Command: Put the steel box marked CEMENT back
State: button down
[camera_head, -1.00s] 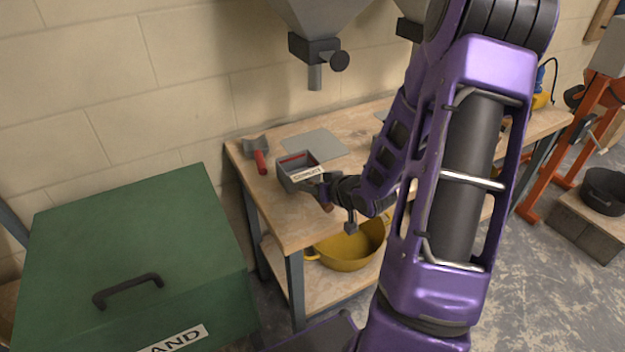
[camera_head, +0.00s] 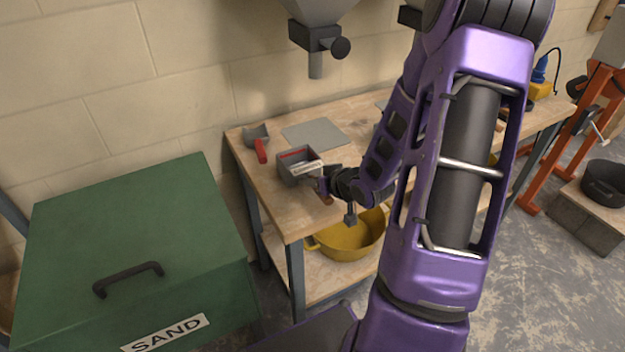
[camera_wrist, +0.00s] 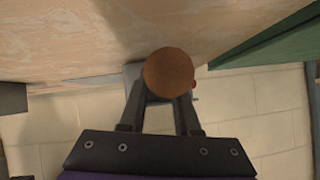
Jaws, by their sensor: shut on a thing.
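The steel box (camera_head: 286,173) is a small grey open-topped box with a white label on its front side, too small to read now. A red strip shows along its inside. It is over the left end of the wooden bench; I cannot tell whether it rests or hangs just above. My gripper (camera_head: 324,184) is at the box's front right side, shut on its wooden handle. In the wrist view, the round brown handle end (camera_wrist: 169,73) sits between the fingers of my gripper (camera_wrist: 160,100) and hides most of the box.
A flat grey plate (camera_head: 316,134) lies on the bench (camera_head: 345,112) behind the box, below a hopper (camera_head: 316,38). A red-handled tool (camera_head: 261,150) lies left. A green SAND bin (camera_head: 130,240) stands front left. A yellow tub (camera_head: 347,240) is on the lower shelf.

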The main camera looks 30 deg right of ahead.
jog(key=shift+f, duration=0.35)
jog(key=c, duration=0.5)
grip_release()
jog(key=shift+c, duration=0.2)
jog(key=shift+r, duration=0.1)
